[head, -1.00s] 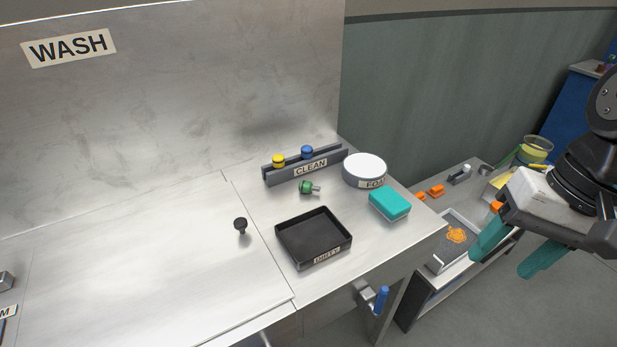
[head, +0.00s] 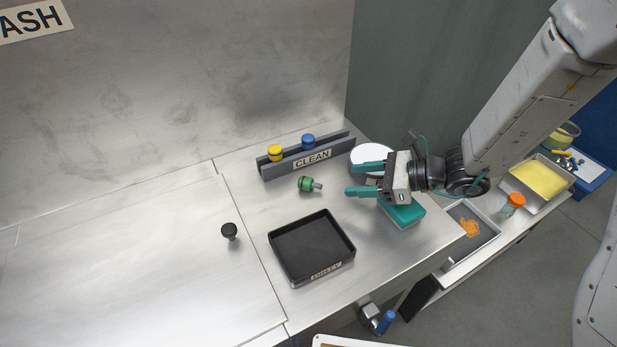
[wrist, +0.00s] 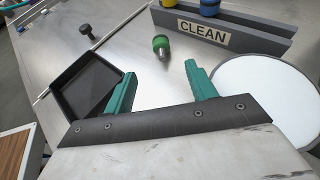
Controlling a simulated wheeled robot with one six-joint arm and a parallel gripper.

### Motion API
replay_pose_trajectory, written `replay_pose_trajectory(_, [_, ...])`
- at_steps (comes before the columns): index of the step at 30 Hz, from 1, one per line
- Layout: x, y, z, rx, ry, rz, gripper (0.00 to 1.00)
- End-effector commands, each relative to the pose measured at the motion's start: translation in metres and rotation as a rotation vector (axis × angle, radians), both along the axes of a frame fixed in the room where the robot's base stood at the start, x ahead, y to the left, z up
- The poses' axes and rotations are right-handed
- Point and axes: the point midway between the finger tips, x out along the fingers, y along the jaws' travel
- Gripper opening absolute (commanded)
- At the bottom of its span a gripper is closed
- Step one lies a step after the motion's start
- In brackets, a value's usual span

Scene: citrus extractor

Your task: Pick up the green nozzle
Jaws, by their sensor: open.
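The green nozzle (head: 308,184) lies on its side on the steel counter, its metal tip pointing right in the head view. It stands between the CLEAN rack and the black tray. In the wrist view the nozzle (wrist: 161,45) lies ahead of the fingers, roughly between their lines, tip toward me. My gripper (head: 352,179) has teal fingers, is open and empty, and is to the right of the nozzle, apart from it. Its fingers also show in the wrist view (wrist: 157,85).
The CLEAN rack (head: 284,167) holds a yellow nozzle (head: 275,152) and a blue nozzle (head: 308,141). The black DIRTY tray (head: 311,247) is empty. A white round tub (head: 366,154) and a teal sponge (head: 405,213) are close to my gripper. A black knob-like piece (head: 229,231) stands left.

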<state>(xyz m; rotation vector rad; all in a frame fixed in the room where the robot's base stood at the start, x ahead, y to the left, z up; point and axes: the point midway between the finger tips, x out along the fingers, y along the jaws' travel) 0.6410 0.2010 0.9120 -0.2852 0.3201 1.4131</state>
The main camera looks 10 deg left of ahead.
Motion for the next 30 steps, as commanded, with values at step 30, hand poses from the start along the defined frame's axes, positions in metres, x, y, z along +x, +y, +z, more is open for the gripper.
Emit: replay_pose_trajectory(30, [0.016, 0.108, -0.046, 0.001, 0.004, -0.006, 0.56])
